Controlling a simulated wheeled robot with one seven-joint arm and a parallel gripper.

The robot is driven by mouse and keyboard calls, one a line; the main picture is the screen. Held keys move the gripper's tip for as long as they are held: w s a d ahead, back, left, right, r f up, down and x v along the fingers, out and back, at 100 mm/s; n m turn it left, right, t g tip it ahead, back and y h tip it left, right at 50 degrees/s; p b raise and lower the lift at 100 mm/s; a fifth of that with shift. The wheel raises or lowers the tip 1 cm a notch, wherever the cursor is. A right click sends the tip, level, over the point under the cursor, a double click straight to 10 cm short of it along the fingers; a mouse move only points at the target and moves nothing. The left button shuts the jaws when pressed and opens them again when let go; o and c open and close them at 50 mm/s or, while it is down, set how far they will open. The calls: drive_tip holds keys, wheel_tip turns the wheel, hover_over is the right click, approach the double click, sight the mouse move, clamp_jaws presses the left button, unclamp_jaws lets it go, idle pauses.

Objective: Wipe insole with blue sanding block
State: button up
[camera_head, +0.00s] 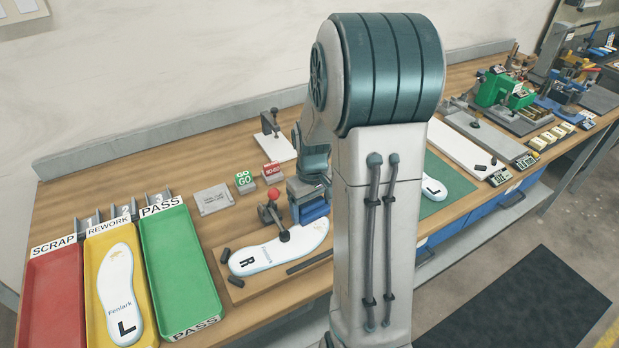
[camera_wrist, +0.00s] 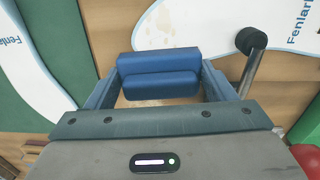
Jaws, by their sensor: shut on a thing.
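My gripper (camera_head: 308,190) is shut on the blue sanding block (camera_head: 315,212). In the wrist view the block (camera_wrist: 158,76) sits crosswise between the two fingers. The white insole (camera_head: 285,248), marked R, lies on a wooden board under a clamp with a red knob (camera_head: 273,193). The block is over or beside the insole's right end; I cannot tell whether they touch. In the wrist view the insole (camera_wrist: 190,38) is just beyond the block and bears brownish marks. The clamp's dark foot (camera_wrist: 251,41) presses on it at the right. My arm hides the area right of the board.
Red scrap (camera_head: 55,290), yellow rework and green pass (camera_head: 180,265) trays stand at left; an L insole (camera_head: 120,290) lies in the yellow one. GO and NO-GO blocks (camera_head: 272,174) stand behind the board. Another insole lies on a green mat (camera_head: 450,200) right of my arm.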

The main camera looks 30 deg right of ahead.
drive_tip(key=r, duration=0.1)
drive_tip(key=r+p, duration=0.1)
drive_tip(key=r, duration=0.1)
drive_tip(key=shift+s, duration=0.3)
drive_tip(key=shift+r+p, duration=1.8)
drive_tip(key=shift+r, duration=0.65)
drive_tip(key=shift+w+f+b, duration=0.1)
drive_tip(key=shift+f+b, duration=0.05)
drive_tip(key=shift+b, duration=0.35)
